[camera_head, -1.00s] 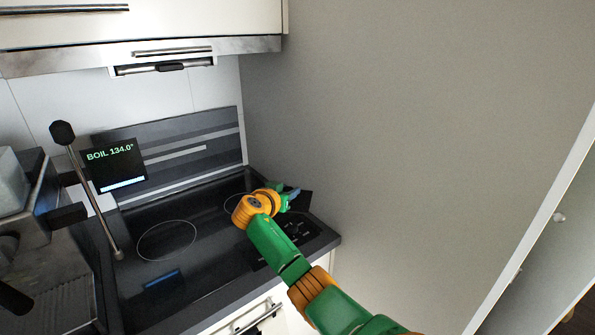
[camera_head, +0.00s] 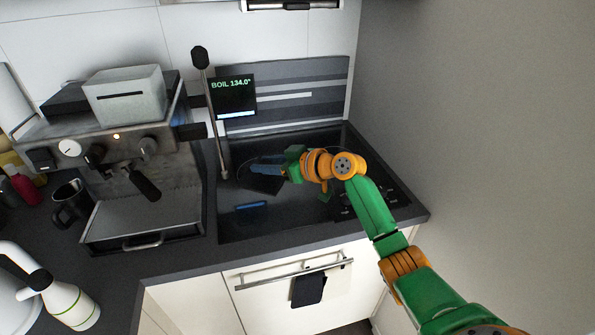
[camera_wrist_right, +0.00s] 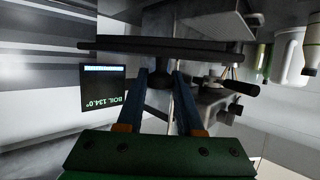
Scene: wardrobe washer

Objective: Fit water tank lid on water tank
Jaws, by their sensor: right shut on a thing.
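My right gripper (camera_head: 268,168) is over the black cooktop, its blue fingers pointing left. A flat dark plate, which looks like the water tank lid (camera_head: 262,184), is at its fingertips. In the right wrist view the lid (camera_wrist_right: 165,45) is seen nearly edge-on, with a dark knob (camera_wrist_right: 160,80) between the two fingers (camera_wrist_right: 165,88). A pale grey box with a dark slot (camera_head: 125,97) stands on top of the coffee machine (camera_head: 130,165) at left. I cannot tell whether this box is the water tank. My left gripper is not in view.
A tall rod with a dark head (camera_head: 210,110) and a screen reading BOIL 134.0° (camera_head: 235,97) stand between the lid and the coffee machine. A grey wall (camera_head: 480,120) closes the right side.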

